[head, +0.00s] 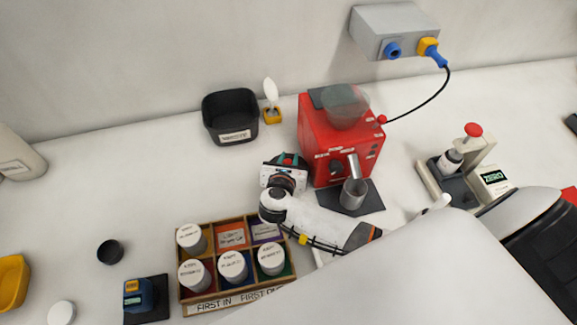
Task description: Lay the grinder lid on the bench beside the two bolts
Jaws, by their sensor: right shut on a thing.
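The red grinder (313,135) stands right of centre against the back of the bench, with a translucent grey hopper (345,107) on top. My right gripper (288,160) is just left of the grinder's front, above the bench. It is shut on a small dark thing that is mostly hidden by the gripper; it seems to be the grinder lid, but its outline is not clear. I cannot make out the two bolts. My left gripper is not in view.
A black bin (230,117) and a yellow holder with a white scoop (271,97) stand left of the grinder. A metal cup (354,194) stands before it. A wooden rack of labelled jars (232,309) lies in front.

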